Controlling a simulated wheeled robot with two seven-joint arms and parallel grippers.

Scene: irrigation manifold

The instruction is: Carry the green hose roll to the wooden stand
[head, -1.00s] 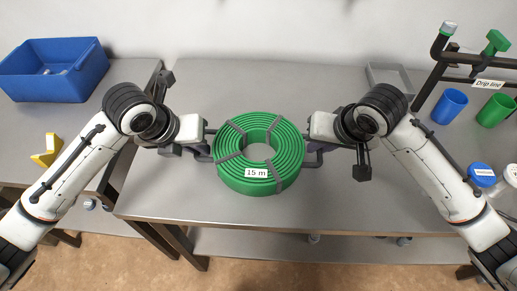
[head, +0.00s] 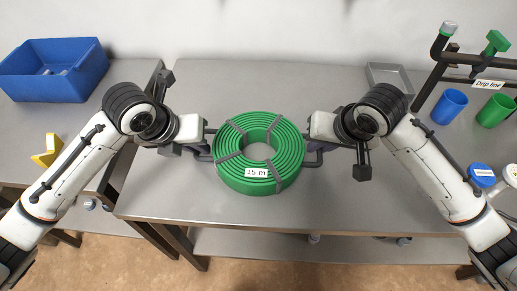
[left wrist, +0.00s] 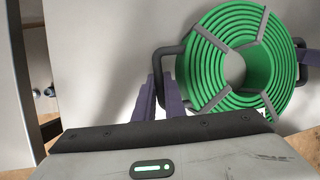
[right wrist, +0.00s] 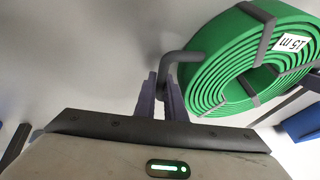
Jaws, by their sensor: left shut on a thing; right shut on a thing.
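The green hose roll (head: 232,174) is a flat coil with grey straps, a "15 m" label and a dark handle on each side. It is over the middle of the grey bench, level; I cannot tell if it touches the top. My left gripper (head: 204,149) is shut on its left handle (left wrist: 172,50). My right gripper (head: 316,149) is shut on its right handle (right wrist: 174,56). The fingers show at the handles in the left wrist view (left wrist: 165,95) and right wrist view (right wrist: 163,95). I see no wooden stand.
A blue bin (head: 55,85) and a yellow object (head: 46,152) are on the left bench. A grey tray (head: 390,72), a pipe rack labelled "Drip line" (head: 488,85), a blue cup (head: 449,106) and a green cup (head: 495,110) are at right. The bench front (head: 270,217) is clear.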

